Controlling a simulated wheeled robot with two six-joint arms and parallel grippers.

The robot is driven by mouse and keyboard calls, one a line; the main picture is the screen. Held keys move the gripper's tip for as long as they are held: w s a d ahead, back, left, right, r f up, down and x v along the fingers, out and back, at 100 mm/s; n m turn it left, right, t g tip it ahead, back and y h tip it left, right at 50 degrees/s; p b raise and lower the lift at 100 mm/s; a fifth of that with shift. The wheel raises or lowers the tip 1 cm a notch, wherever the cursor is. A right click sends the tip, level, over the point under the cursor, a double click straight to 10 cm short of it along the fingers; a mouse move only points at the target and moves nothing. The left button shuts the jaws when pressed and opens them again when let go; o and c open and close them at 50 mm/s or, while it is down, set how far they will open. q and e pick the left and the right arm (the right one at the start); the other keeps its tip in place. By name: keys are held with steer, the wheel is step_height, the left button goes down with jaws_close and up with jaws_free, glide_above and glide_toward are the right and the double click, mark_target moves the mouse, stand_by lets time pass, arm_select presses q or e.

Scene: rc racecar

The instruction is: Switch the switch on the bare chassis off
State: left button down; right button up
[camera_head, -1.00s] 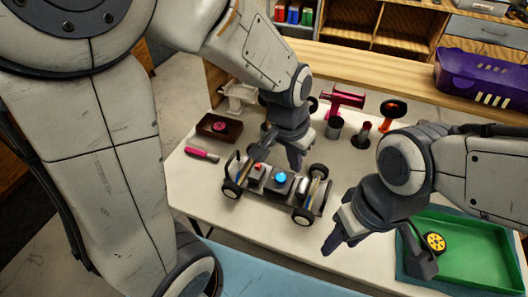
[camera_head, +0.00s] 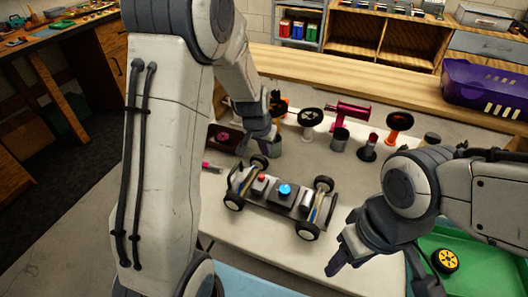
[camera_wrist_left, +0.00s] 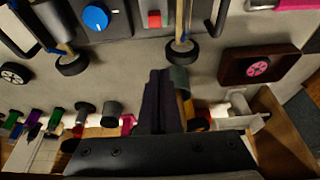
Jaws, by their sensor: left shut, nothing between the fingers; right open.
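The bare chassis (camera_head: 268,206) is a dark flat frame with four wheels on the white table. It carries a small red switch (camera_head: 262,179) and a round blue knob (camera_head: 284,190). In the left wrist view the red switch (camera_wrist_left: 155,19) and blue knob (camera_wrist_left: 96,17) show at the top. I cannot tell the switch's position. My left gripper (camera_head: 248,150) is shut and empty, just behind the chassis's left end and apart from the switch. Its closed fingers also show in the left wrist view (camera_wrist_left: 160,98). My right gripper (camera_head: 382,268) is open and empty, right of the chassis.
A green tray (camera_head: 490,268) with a yellow wheel (camera_head: 445,260) lies at the right. A brown box with a pink wheel (camera_wrist_left: 258,67), a pink tool (camera_head: 349,112) and several cups and wheels stand behind the chassis. A purple crate (camera_head: 485,84) sits on the back bench.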

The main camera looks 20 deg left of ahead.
arm_select(q)
glide_above(263, 168)
steer(key=s+d, duration=0.1)
steer(key=d, duration=0.1)
step_height(263, 168, down, 7)
steer(key=shift+d+r+b, duration=0.1)
steer(key=shift+b, duration=0.35)
steer(key=shift+s+f, duration=0.2)
steer(key=shift+s, duration=0.15)
steer(key=s+b, duration=0.1)
steer(key=s, duration=0.1)
steer(key=shift+s+r+b, duration=0.15)
steer(key=shift+s+b, duration=0.2)
steer(key=shift+s, duration=0.25)
steer(key=shift+r, duration=0.1)
